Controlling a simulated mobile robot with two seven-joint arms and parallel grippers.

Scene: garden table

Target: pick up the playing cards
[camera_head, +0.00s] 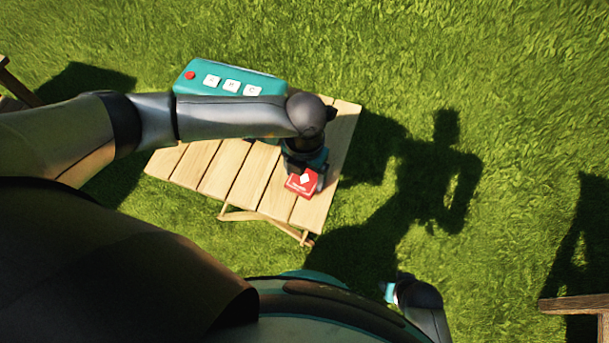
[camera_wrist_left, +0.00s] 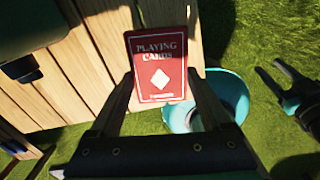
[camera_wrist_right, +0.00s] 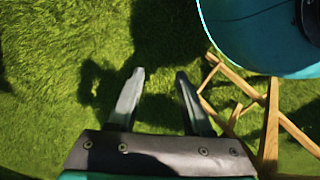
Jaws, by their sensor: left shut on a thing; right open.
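The playing cards are a red box with white lettering and a white diamond. In the head view the playing cards (camera_head: 301,183) show at the front right part of the slatted wooden table (camera_head: 213,172). My left gripper (camera_head: 306,172) reaches over the table from the left and is at the box. In the left wrist view the playing cards (camera_wrist_left: 160,68) sit between the two fingers of my left gripper (camera_wrist_left: 162,90), which is shut on them. I cannot tell whether the box touches the table. My right gripper (camera_wrist_right: 160,88) is open and empty over grass in the right wrist view.
A teal box (camera_head: 228,79) with a red button and white A, B, C keys lies at the table's back, partly hidden by my left arm. A wooden piece (camera_head: 575,304) stands at the right edge. Grass surrounds the table.

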